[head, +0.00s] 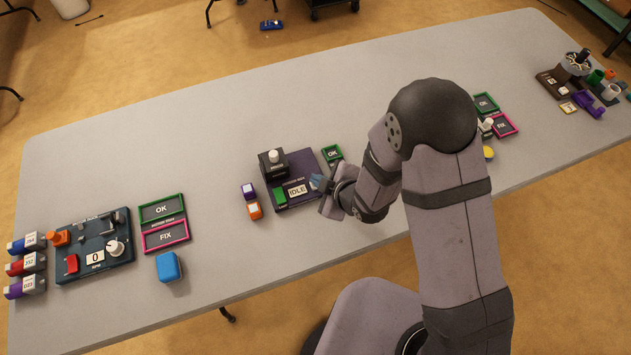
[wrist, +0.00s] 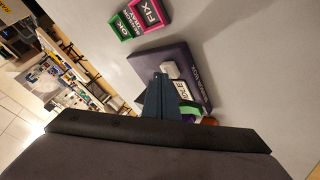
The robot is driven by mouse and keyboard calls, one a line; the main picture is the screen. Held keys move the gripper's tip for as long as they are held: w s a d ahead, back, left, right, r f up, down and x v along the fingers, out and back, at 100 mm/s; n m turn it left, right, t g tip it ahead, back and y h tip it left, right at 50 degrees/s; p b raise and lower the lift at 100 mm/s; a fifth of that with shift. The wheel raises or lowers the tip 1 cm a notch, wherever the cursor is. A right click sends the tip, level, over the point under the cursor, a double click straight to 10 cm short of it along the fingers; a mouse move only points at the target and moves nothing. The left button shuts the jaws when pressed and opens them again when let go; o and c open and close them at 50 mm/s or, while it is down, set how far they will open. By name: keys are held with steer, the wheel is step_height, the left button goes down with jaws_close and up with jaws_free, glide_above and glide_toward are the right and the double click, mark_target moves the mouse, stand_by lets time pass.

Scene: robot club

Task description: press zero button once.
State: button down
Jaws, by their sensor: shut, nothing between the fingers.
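The middle station is a dark purple plate (head: 310,165) with a white IDLE display (head: 297,190), a black block with a white top (head: 272,163) and a small green part (head: 280,195). No label reading "zero" is legible, so I cannot tell which part is the zero button. My gripper (head: 320,183) is shut and empty beside the IDLE display, at the plate's right front edge; I cannot tell whether it touches. In the wrist view, my fingers (wrist: 166,85) hide part of the plate (wrist: 190,62) and the IDLE display (wrist: 182,91).
Left is a dark blue panel (head: 122,262) with a "0" RPM display (head: 95,258) and a red part (head: 72,264). OK (head: 161,209) and FIX (head: 166,236) trays and a blue block (head: 168,267) lie beside it.

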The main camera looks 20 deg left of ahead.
steer(key=shift+f, duration=0.15)
stand_by(0.5)
steer(key=shift+r+p, duration=0.6)
steer(key=shift+r, duration=0.35)
step_height(320, 180, up, 5)
steer(key=p, duration=0.3)
steer(key=shift+p, duration=0.4)
stand_by(0.5)
